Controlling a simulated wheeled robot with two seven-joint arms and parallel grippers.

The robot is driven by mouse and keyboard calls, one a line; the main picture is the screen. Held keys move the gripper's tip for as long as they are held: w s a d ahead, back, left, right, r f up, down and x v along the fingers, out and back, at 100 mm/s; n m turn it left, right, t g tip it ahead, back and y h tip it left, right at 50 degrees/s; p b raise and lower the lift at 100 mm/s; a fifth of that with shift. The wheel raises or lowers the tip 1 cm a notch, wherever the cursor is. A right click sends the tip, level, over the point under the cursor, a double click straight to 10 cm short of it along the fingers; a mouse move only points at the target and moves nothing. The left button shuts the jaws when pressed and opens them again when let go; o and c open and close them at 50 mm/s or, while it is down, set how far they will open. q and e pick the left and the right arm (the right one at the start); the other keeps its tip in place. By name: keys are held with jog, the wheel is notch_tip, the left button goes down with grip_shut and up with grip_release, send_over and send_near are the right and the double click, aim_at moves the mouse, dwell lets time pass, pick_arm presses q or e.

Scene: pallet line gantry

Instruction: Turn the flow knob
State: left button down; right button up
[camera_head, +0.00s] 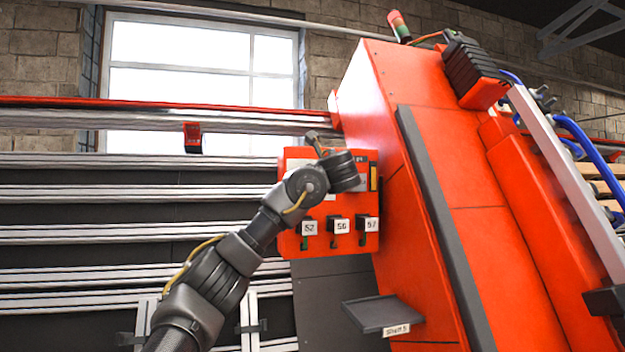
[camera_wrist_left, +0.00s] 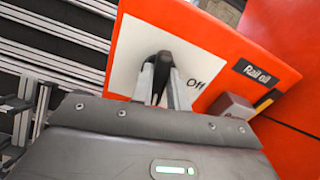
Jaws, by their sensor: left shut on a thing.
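The red control panel (camera_head: 287,243) hangs on the side of the tall red machine, with my left arm in front of its upper part. In the left wrist view, a white plate (camera_wrist_left: 128,60) marked "Off" is on the red panel (camera_wrist_left: 205,25). My left gripper (camera_wrist_left: 163,80) is shut on the flow knob at this plate. The fingers hide most of the knob, and its exact pointing direction cannot be told. In the head view, my left gripper (camera_head: 320,146) is at the panel's upper part, its fingertips hard to make out. My right gripper is not in view.
A "Rail oil" label (camera_wrist_left: 265,72) and a grey block (camera_wrist_left: 231,106) are right of the plate. Numbered tags (camera_head: 341,227) line the panel's lower part. A small dark shelf (camera_head: 382,312) juts out below. Metal rails (camera_head: 130,192) run along the left.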

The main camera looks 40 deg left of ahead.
pick_arm(q)
jog(key=shift+s+a+f+n+b, duration=0.15)
jog(key=shift+n+b, duration=1.15)
jog(key=shift+n, duration=1.3)
jog(key=shift+f+n+b, duration=0.15)
jog(key=shift+n+b, duration=1.15)
jog(key=shift+n, duration=1.3)
jog(key=shift+s+a+f+n+b, duration=0.15)
jog(key=shift+n+b, duration=1.15)
jog(key=shift+n, duration=1.3)
jog(key=shift+w+d, duration=0.1)
jog(key=c, duration=1.4)
grip_release()
jog(key=shift+o, duration=0.2)
jog(key=shift+d, duration=0.1)
jog(key=b+v, duration=0.6)
jog(key=v, duration=0.4)
jog(key=shift+s+d, duration=0.25)
jog(key=shift+s, duration=0.05)
